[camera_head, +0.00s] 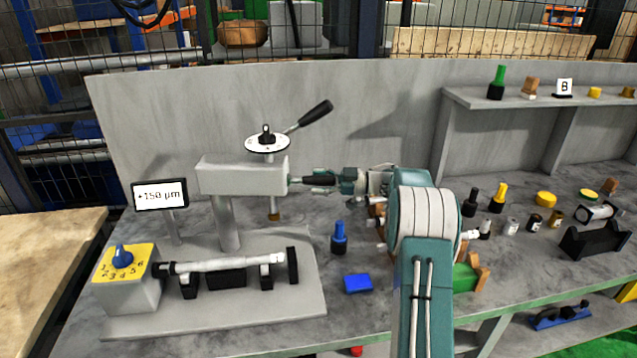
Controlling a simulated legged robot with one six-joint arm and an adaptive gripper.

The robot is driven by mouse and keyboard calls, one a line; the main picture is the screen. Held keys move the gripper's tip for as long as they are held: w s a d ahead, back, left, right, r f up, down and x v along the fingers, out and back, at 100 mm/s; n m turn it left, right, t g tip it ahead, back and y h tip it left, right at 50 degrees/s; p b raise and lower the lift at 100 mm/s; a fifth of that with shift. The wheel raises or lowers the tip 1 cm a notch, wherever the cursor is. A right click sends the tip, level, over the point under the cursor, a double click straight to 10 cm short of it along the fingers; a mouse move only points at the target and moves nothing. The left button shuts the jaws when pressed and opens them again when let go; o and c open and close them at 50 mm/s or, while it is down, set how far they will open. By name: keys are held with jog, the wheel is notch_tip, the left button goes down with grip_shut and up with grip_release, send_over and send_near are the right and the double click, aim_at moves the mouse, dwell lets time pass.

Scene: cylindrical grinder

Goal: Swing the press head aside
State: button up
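The press head (242,177) is a pale grey box on top of a grey column (224,225), left of centre. A dark side handle (312,180) sticks out from its right end. A white dial (267,143) with a black-knobbed lever (315,116) sits on top, and a spindle with a brown tip (273,215) hangs below. My teal arm reaches in from the lower right. My gripper (328,181) is at the outer end of the side handle, in line with it. The fingers are too small and overlapped to show whether they are closed on it.
Below the head, a light shaft (222,263) rests on black supports on the grey base plate (215,312). A yellow selector box (125,277) and a "+150 µm" display (160,194) stand left.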

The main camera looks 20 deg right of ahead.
jog(key=v, duration=1.2)
jog(key=shift+f, duration=0.15)
jog(key=w+a+r+m+t+h, duration=0.3)
jog(key=w+a+r+t+h, duration=0.15)
jog(key=r, duration=0.55)
jog(key=w+a+r+m+t+h, duration=0.3)
jog(key=a+r+m+t+h, duration=0.15)
jog(key=r, duration=0.45)
jog(key=s+a+r+m+h, duration=0.3)
jog(key=s+m+h, duration=0.15)
jog(key=h, duration=0.25)
jog(key=s+a+f+m+g, duration=0.1)
jog(key=s+a+f+g, duration=0.3)
jog(key=s, duration=0.8)
jog(key=s+a+f+m+g, duration=0.1)
jog(key=s+a+f+g, duration=0.3)
jog(key=s+a+f, duration=0.3)
jog(key=s+a+f+m+g, duration=0.2)
jog(key=s+a+f, duration=0.3)
jog(key=s, duration=1.2)
notch_tip(320, 180, down, 3)
jog(key=shift+r+g, duration=0.1)
jog(key=shift+g, duration=0.8)
